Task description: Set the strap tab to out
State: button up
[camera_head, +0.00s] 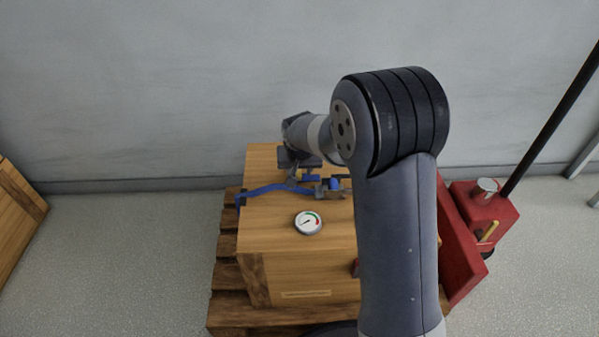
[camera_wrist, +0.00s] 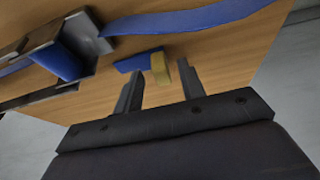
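The strap tab shows in the wrist view as a short blue piece (camera_wrist: 138,61) with a tan end (camera_wrist: 160,69), over the wooden crate top. My gripper (camera_wrist: 160,76) is open, its two fingers apart with the tan end between or just beyond their tips; I cannot tell if either finger touches it. A grey metal buckle (camera_wrist: 84,42) with blue strap through it lies to the left. A long blue strap (camera_wrist: 190,20) runs from it to the right. In the head view my gripper (camera_head: 300,168) is low over the crate near the blue strap (camera_head: 265,190), its fingers unclear.
The wooden crate (camera_head: 275,225) stands on a pallet (camera_head: 224,272), with a round gauge (camera_head: 308,222) on top. A red pallet jack (camera_head: 480,212) with a black handle is at the right. Another wooden box (camera_head: 18,210) is at the left. A grey wall stands behind.

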jog(key=shift+w+a+f, duration=0.1)
jog(key=shift+w+f, duration=0.05)
jog(key=shift+w, duration=0.25)
grip_shut()
dwell(0.4)
